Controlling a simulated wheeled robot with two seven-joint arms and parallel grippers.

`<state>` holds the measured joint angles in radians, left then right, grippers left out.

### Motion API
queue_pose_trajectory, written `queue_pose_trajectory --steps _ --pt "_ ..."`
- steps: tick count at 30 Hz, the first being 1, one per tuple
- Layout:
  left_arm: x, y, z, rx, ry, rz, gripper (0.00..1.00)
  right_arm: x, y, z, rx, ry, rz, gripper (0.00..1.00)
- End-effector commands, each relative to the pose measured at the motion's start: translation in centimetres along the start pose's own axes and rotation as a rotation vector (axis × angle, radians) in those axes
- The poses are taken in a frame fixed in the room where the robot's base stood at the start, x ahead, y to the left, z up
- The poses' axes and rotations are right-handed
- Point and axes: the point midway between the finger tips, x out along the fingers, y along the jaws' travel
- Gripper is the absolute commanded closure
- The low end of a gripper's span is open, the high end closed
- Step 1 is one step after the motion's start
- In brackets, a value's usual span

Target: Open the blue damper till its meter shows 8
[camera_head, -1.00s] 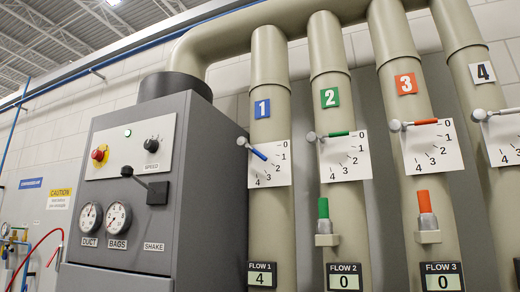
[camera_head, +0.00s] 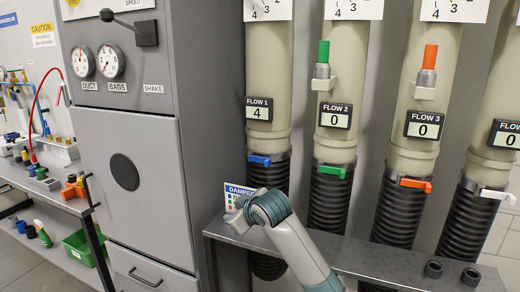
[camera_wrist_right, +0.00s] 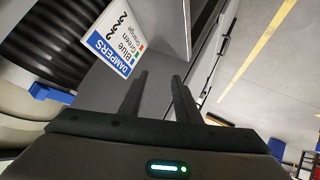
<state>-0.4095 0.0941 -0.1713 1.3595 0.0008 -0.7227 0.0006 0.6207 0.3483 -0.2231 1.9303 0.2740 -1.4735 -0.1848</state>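The blue-coded pipe 1 carries the FLOW 1 meter (camera_head: 259,109), which reads 4. Only the bottom of its numbered dial (camera_head: 268,9) shows at the top edge; the blue lever on that dial is out of view. A separate blue handle (camera_head: 260,160) sits lower, at the top of the black hose; a blue part also shows in the right wrist view (camera_wrist_right: 50,93). My right arm reaches up from below in front of the hoses, its fingers not clear in the head view. In the wrist view my right gripper (camera_wrist_right: 160,75) is open and empty. My left gripper is not in view.
A DAMPERS sign (camera_wrist_right: 118,40) stands beside the right gripper. A metal shelf (camera_head: 390,262) runs in front of the hoses. The grey cabinet (camera_head: 150,170) is on the left. FLOW 2 (camera_head: 335,117) and FLOW 3 (camera_head: 424,125) read 0.

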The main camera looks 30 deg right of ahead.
Motion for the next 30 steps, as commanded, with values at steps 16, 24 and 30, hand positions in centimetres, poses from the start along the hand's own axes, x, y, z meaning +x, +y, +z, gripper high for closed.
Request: queue_pose_trajectory --steps 16,24,30 --pt "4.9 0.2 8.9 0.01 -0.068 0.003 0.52 -16.2 18.4 -23.7 -0.118 0.23 0.203 0.71" --pt "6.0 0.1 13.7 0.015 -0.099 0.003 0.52 -28.9 25.7 -32.1 -0.154 0.335 0.31 0.71" --pt "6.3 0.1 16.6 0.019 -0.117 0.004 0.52 -37.8 29.5 -35.8 -0.169 0.397 0.376 0.71"
